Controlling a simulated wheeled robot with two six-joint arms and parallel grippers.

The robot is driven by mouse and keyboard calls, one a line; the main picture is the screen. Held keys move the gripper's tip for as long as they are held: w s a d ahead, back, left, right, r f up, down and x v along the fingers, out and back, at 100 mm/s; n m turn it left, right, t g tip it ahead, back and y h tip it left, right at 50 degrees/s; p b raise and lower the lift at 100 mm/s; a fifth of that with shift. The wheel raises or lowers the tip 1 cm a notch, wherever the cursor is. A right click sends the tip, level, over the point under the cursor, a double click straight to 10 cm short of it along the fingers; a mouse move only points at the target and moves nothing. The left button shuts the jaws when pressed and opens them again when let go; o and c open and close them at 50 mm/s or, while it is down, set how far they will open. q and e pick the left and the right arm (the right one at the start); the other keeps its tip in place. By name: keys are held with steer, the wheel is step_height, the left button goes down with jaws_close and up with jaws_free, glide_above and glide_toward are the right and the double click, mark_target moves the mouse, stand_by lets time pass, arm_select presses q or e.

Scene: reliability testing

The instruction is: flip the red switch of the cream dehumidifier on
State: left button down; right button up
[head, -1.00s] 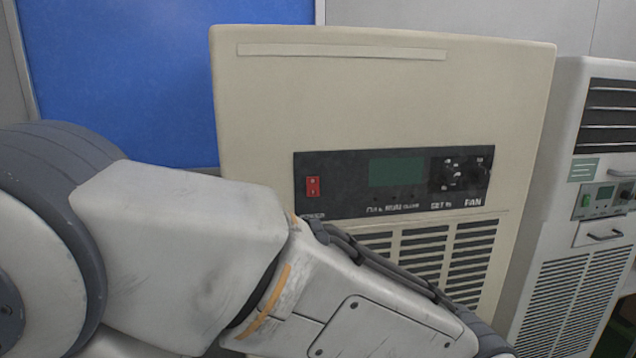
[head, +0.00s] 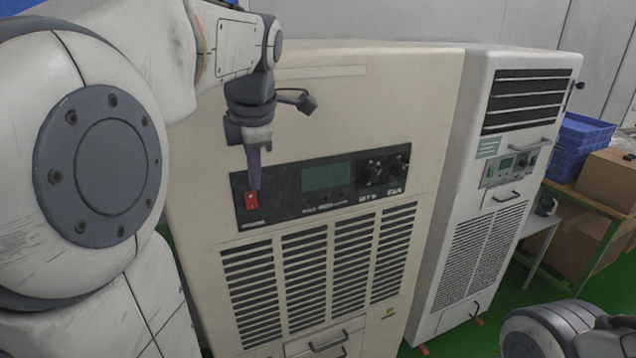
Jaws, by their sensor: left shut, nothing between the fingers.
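The cream dehumidifier (head: 400,110) stands in front of me, with a dark control panel (head: 285,195) on its upper front. The red switch (head: 251,200) is at the left end of that panel, left of a green display (head: 326,177). My left gripper (head: 255,184) is shut and empty, pointing down in front of the panel. Its tips overlap the top right of the red switch in the picture; I cannot tell whether they touch it. Part of the switch is hidden behind the tips. My right gripper is not in view.
A white unit (head: 515,150) with a green switch stands close on the right. Beyond it are blue crates (head: 580,145) and cardboard boxes (head: 608,178) on a green-framed table. Green floor (head: 500,340) shows at the lower right. Part of my right arm shows there too.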

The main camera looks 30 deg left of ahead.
mark_target(252, 201)
arm_select(q)
steer(key=shift+f, duration=0.15)
steer(key=p+x, duration=0.1)
steer(key=x, duration=0.2)
steer(key=w+a+p+x, duration=0.1)
steer(key=x, duration=0.3)
steer(key=p+x, duration=0.2)
steer(key=x, duration=0.1)
steer(key=shift+w+a, duration=0.4)
steer(key=shift+a, duration=0.05)
steer(key=shift+w+a+f+p, duration=0.1)
steer(key=shift+w+a+p, duration=0.2)
steer(key=shift+a, duration=0.05)
steer(key=shift+w+a+f, duration=0.1)
steer(key=b, duration=0.2)
steer(key=shift+w+a+f+b, duration=0.15)
steer(key=shift+f+b, duration=0.2)
steer(key=shift+f, duration=0.05)
steer(key=shift+r+p, duration=0.35)
steer(key=shift+r, duration=0.1)
